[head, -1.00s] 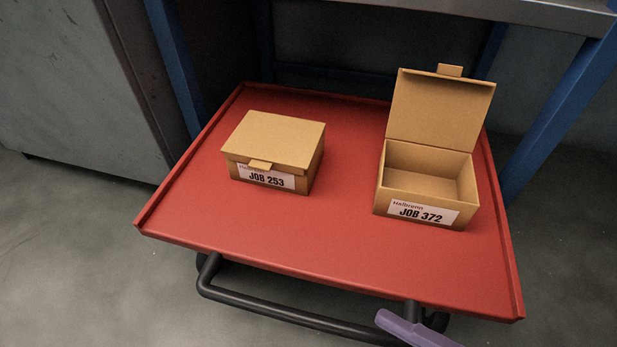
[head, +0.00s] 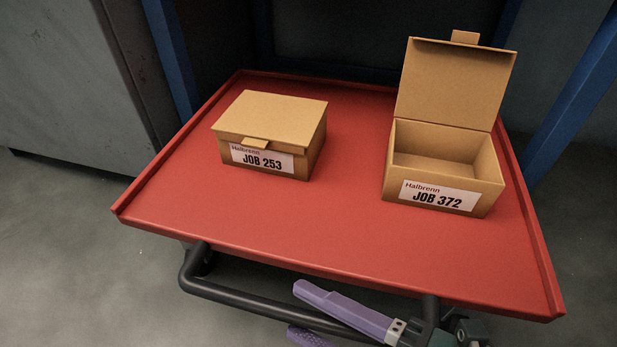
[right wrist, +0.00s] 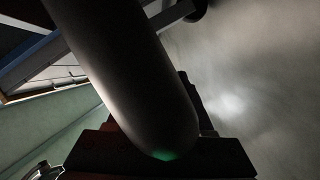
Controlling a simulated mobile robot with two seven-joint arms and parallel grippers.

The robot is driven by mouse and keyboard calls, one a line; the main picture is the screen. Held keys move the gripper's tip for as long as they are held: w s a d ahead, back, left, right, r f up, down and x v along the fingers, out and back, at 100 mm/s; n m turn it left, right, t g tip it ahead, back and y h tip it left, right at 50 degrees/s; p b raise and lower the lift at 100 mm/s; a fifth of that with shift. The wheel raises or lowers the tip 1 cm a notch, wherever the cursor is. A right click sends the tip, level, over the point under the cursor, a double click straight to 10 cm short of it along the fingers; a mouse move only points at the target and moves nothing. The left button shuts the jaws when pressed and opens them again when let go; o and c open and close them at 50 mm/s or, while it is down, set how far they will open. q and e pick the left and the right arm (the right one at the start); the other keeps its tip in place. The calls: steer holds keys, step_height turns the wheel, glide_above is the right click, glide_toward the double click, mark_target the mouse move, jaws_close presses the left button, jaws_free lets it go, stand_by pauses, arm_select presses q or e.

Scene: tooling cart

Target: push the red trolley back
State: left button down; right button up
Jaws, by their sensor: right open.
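The red trolley (head: 340,225) stands with its near edge towards me and its far part between blue legs. Its black handle (head: 235,300) sticks out below the near edge. My right gripper (head: 297,312) is open at the handle, with one purple finger above the bar and the other partly hidden below it. The bar runs between the fingers in the picture; I cannot tell whether they touch it. In the right wrist view, the handle (right wrist: 125,75) crosses large and close to the camera. My left gripper is out of view.
On the trolley sit a closed carton marked JOB 253 (head: 270,120) and an open, empty carton marked JOB 372 (head: 440,195). A grey cabinet (head: 70,85) stands at the left. Blue legs (head: 172,60) rise behind the trolley. Bare floor shows at lower left.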

jaws_close()
stand_by(0.4)
stand_by(1.0)
